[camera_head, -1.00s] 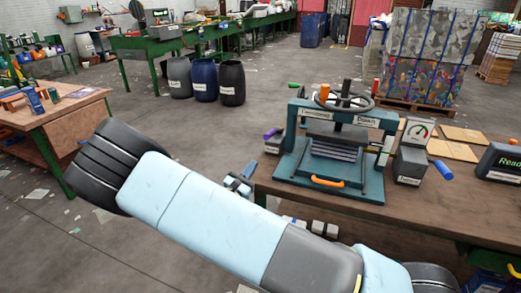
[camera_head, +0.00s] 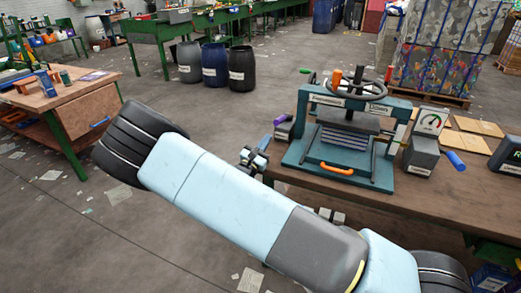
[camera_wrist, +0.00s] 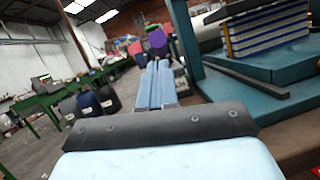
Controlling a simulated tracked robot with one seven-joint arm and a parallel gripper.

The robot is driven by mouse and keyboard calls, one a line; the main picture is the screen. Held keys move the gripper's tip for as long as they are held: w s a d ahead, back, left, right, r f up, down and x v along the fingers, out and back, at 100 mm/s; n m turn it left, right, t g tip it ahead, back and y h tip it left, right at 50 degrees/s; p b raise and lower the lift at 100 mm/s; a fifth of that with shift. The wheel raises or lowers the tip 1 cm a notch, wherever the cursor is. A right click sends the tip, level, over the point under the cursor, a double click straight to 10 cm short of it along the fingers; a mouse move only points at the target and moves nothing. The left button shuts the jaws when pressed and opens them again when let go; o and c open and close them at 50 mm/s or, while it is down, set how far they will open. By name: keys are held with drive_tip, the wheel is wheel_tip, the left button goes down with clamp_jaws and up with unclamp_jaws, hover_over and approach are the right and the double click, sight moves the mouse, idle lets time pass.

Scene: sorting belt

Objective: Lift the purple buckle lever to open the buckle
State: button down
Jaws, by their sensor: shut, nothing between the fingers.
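The purple lever (camera_head: 279,120) sticks up at a slant from a small grey buckle block (camera_head: 284,132) at the left edge of the workbench, beside the teal press (camera_head: 335,173). In the wrist view the rounded purple lever end (camera_wrist: 157,40) shows just beyond my fingertips. My gripper (camera_head: 254,158) is just off the bench's left edge, lower and left of the lever in the head view. In the wrist view the blue fingers of my gripper (camera_wrist: 157,66) are together, empty and pointing toward the lever. I cannot tell if they touch it. The buckle block is mostly hidden there.
The teal press with its black handwheel (camera_head: 360,86) and orange handle (camera_head: 337,168) stands close right of the lever. A gauge box (camera_head: 424,145) and a blue handle (camera_head: 453,159) are further right. Another wooden table (camera_head: 90,100) stands left, with open floor between.

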drive_tip(key=shift+x, duration=1.9)
drive_tip(key=shift+a+r, duration=0.1)
